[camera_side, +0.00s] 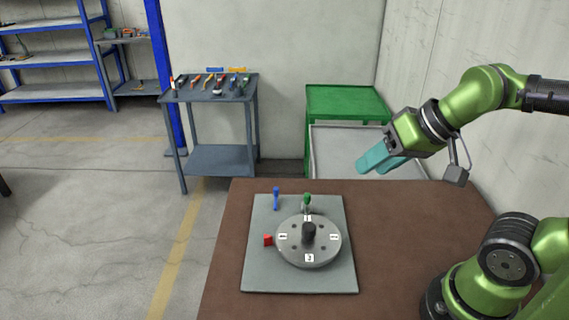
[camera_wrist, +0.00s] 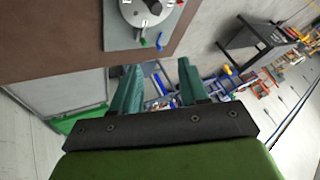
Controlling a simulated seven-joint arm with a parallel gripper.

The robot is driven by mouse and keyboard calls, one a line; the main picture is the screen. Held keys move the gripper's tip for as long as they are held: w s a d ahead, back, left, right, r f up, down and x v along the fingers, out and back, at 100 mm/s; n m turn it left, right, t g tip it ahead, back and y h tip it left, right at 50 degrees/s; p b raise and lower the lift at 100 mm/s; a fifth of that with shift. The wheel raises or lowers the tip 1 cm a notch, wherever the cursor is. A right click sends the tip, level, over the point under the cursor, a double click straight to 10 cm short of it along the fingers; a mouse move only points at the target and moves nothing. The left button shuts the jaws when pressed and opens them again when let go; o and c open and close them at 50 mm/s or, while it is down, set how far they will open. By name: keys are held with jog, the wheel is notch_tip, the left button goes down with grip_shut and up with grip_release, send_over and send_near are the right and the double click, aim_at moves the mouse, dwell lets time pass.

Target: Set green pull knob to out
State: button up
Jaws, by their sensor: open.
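The green pull knob (camera_side: 307,197) stands at the back edge of the round grey dial plate (camera_side: 290,252) on a grey base plate (camera_side: 267,280). It also shows in the wrist view (camera_wrist: 159,41), near the board's edge. How far it is pulled cannot be told. My gripper (camera_side: 374,162), with teal fingers, is open and empty, raised above the table's back right, to the right of the knob and apart from it. Its fingers also show in the wrist view (camera_wrist: 157,85), with a gap between them.
A blue knob (camera_side: 276,197) stands left of the green one, and a red knob (camera_side: 268,240) sits at the dial's left. A black knob (camera_side: 309,233) rises from the dial's middle. The brown table (camera_side: 410,260) is clear right of the board. A green cart (camera_side: 345,101) stands behind.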

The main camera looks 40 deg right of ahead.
jog(key=m+g+h, duration=0.2)
jog(key=m+g, duration=0.5)
jog(key=m, duration=0.1)
send_over(307, 194)
notch_tip(307, 194, down, 3)
notch_tip(307, 194, down, 16)
jog(key=shift+s+f, duration=0.1)
jog(key=shift+f, duration=0.1)
grip_shut()
